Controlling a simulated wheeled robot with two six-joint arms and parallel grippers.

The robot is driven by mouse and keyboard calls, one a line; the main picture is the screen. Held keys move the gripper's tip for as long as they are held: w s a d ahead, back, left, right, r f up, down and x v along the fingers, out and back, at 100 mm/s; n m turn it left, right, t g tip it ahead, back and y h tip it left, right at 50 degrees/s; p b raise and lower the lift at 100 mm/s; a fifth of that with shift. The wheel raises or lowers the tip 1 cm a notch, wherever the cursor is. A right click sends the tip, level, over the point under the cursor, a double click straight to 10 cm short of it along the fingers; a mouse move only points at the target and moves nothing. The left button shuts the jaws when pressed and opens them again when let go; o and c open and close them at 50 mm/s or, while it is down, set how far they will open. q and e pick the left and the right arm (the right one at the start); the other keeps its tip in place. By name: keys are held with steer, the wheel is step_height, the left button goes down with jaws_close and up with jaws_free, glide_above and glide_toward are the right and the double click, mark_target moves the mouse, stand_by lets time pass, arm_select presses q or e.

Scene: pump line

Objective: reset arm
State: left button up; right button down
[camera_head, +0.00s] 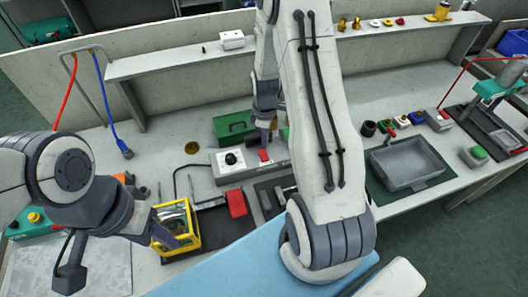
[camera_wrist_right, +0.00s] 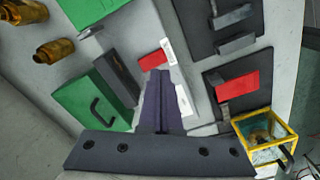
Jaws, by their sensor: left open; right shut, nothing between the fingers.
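My left gripper (camera_head: 168,236) is at the left front of the bench, its fingers right beside a yellow-framed box (camera_head: 188,211) with clear sides. It is open; I cannot tell whether it touches the box. My right arm reaches down across the middle of the head view, and its gripper (camera_head: 265,136) hangs over the bench near a grey control box with a black knob (camera_head: 231,160). In the right wrist view its purple fingers (camera_wrist_right: 160,78) are together with nothing between them. They point towards a red block (camera_wrist_right: 152,60) beside a white piece.
A green box (camera_head: 233,126) stands behind the control box, close to my right gripper. A red block (camera_head: 236,203) lies in front. A grey tray (camera_head: 407,163) is to the right. A shelf (camera_head: 180,60) runs along the back. My right arm hides part of the bench's middle.

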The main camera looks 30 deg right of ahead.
steer(key=shift+r, duration=0.25)
stand_by(0.3)
steer(key=s+a+r+b, duration=0.1)
steer(key=s+a+r, duration=0.1)
steer(key=a+r, duration=0.55)
steer(key=s+a+r, duration=0.3)
steer(key=a+r, duration=0.1)
steer(key=a, duration=0.6)
steer(key=s+a+r+m, duration=0.1)
steer(key=s+a+r, duration=0.2)
steer(key=s, duration=0.5)
steer(key=s+a+r+y, duration=0.1)
steer(key=s+a+r, duration=0.2)
steer(key=s, duration=0.6)
steer(key=shift+a+r+m+b, duration=0.15)
steer(key=shift+a+m+b, duration=0.3)
steer(key=shift+a, duration=0.8)
